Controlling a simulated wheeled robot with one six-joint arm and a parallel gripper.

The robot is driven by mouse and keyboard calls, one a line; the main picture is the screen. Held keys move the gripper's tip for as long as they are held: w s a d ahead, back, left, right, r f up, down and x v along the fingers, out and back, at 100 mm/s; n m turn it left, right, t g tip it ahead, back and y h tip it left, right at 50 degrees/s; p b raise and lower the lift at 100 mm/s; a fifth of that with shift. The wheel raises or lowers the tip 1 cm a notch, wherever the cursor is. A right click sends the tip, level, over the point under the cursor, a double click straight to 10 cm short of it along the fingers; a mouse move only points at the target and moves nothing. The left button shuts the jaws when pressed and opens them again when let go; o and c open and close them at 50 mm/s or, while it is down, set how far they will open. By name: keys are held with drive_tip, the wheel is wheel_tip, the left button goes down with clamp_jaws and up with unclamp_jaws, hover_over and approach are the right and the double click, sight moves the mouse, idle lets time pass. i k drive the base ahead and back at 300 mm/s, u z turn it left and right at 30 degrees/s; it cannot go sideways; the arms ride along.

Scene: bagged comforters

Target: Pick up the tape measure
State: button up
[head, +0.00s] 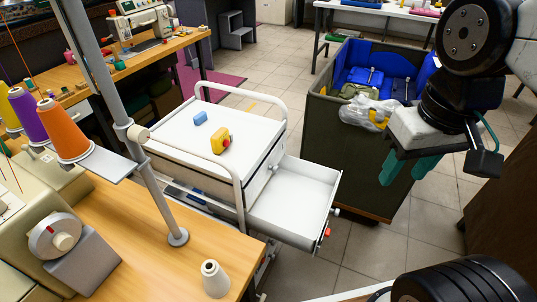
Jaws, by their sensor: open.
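The tape measure (219,142) appears to be the yellow, rounded block with a red part, standing on the top of a white cart (178,146). A small blue block (200,118) lies on the same top, behind it and to the left, apart from it. My gripper (404,177) is at the right of the head view, with two teal fingers pointing down. It is open and empty, in front of a dark bin and well to the right of the tape measure. Nothing hides the tape measure.
The cart has a raised rail (243,90) and an open, empty white drawer (294,203) on its right. The dark bin (358,165) holds blue and bagged items. A wooden table (128,233) with thread cones and a metal pole stands in the left foreground.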

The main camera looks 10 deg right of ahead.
sight(216, 140)
drive_tip(key=z, duration=0.25)
drive_tip(key=k, duration=1.25)
drive_tip(key=z, duration=0.2)
drive_tip(key=i, duration=0.8)
drive_tip(key=u, duration=0.55)
drive_tip(key=i, duration=0.45)
drive_tip(key=u, duration=0.5)
